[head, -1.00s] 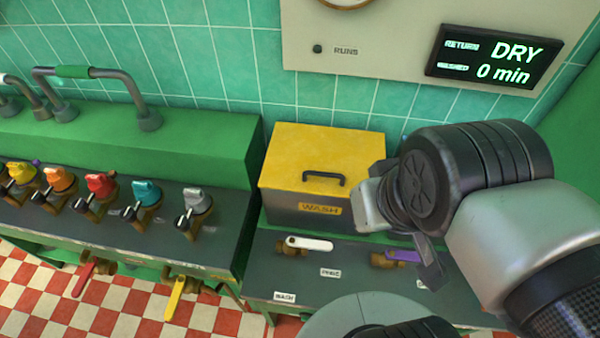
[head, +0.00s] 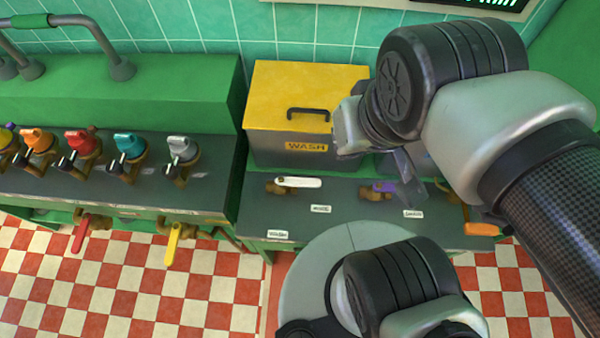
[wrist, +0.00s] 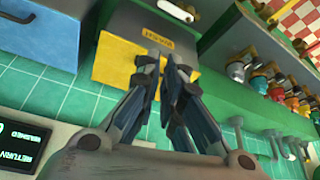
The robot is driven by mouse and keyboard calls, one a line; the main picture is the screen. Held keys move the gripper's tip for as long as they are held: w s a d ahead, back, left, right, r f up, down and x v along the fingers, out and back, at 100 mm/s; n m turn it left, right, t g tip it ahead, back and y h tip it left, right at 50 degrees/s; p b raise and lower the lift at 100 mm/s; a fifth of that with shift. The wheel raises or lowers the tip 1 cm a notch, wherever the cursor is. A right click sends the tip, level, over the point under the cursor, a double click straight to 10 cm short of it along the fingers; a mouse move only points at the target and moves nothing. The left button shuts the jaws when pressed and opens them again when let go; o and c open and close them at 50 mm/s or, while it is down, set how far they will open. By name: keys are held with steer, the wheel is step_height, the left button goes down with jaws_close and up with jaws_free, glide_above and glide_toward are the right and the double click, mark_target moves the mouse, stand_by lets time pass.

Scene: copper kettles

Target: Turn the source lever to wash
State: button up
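A white-handled lever (head: 298,182) sits on a brass valve on the grey bench, its handle pointing right. It also shows at the top of the wrist view (wrist: 172,10). A tag that seems to read WASH (head: 277,234) lies in front of it, and a second, less legible tag (head: 320,209) lies to its front right. A purple-handled lever (head: 384,187) stands further right, partly behind my gripper. I cannot tell by label which is the source lever. My gripper (wrist: 165,60) is empty, its fingertips close together with a narrow gap. It touches no lever that I can see.
A yellow-lidded box marked WASH (head: 307,85) stands behind the levers. A blue box (wrist: 40,40) shows beside it in the wrist view. Several coloured valves line the left bench, with red (head: 80,233) and yellow (head: 173,246) handles hanging at its front.

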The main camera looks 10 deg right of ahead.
mark_target(308, 182)
steer(key=o, duration=0.7)
steer(key=w+f+m, duration=0.2)
steer(key=w+m, duration=0.1)
steer(key=w+f+m+g, duration=0.1)
steer(key=w+f+m, duration=0.2)
steer(key=w+a+f+m+g+p, duration=0.1)
steer(key=w+f+m, duration=0.1)
steer(key=m, duration=0.2)
steer(key=shift+w+f, duration=0.4)
steer(key=shift+o, duration=0.4)
steer(key=w+a+f+m+g, duration=0.1)
steer(key=w+f+m+g, duration=0.1)
steer(key=f+m, duration=0.8)
step_height(308, 182, down, 3)
steer(key=shift+w+f+m+g+p, duration=0.1)
steer(key=shift+w+m+g+p, duration=0.25)
steer(key=shift+w, duration=0.5)
step_height(308, 182, down, 18)
steer(key=b, duration=0.5)
steer(key=shift+c, duration=0.5)
jaws_close()
